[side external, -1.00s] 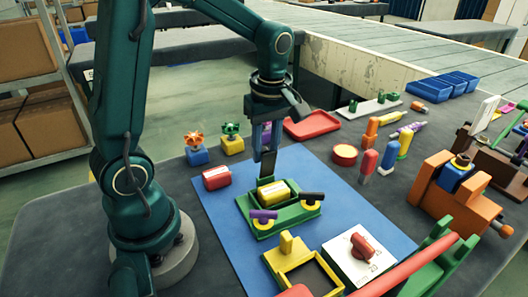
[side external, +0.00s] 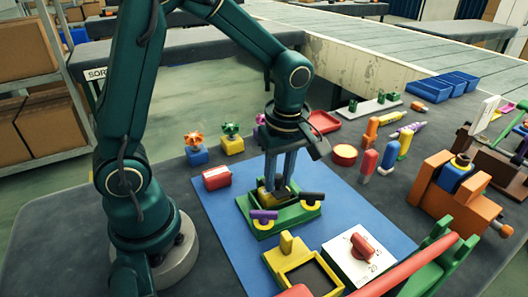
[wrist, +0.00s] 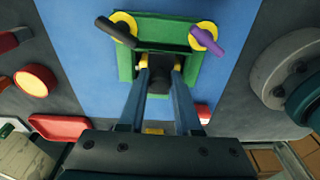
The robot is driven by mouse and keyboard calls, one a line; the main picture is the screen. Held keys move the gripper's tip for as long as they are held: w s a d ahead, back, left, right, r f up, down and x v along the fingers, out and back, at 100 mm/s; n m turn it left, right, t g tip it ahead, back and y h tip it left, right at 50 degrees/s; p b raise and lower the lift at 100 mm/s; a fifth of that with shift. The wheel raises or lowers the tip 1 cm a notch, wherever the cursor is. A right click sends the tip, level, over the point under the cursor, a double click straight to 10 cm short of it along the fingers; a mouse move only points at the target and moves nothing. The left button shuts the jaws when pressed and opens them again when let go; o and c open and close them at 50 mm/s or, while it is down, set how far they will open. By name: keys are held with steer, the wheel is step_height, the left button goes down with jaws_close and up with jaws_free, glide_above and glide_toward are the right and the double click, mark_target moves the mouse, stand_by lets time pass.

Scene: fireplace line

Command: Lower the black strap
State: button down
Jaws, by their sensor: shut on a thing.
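The green fixture (side external: 284,214) stands on the blue mat, with a purple-handled knob (side external: 264,216) and a black-handled knob (side external: 312,198) on its near side. A yellow block (side external: 266,195) sits in the fixture, mostly covered now. My gripper (side external: 275,185) points down over the block, its fingers closed on the black strap (wrist: 160,80). In the wrist view the strap lies between the two fingers, low over the block, with yellow showing at either side. The fingers and the strap hide most of the block and the exact contact.
A red block (side external: 216,178) lies just left of the fixture. A yellow frame (side external: 300,272) and a white dial plate (side external: 358,256) stand in front. Red and orange pieces stand at the right, and a red tray (side external: 323,121) lies behind. Bare blue mat (side external: 225,235) lies at left.

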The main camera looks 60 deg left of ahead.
mark_target(280, 179)
steer(key=c, duration=0.6)
jaws_free()
steer(key=shift+c, duration=0.2)
steer(key=shift+r, duration=0.1)
steer(key=shift+d+r, duration=0.2)
steer(key=shift+r, duration=1.25)
steer(key=shift+d+r, duration=0.15)
steer(key=shift+r, duration=1.3)
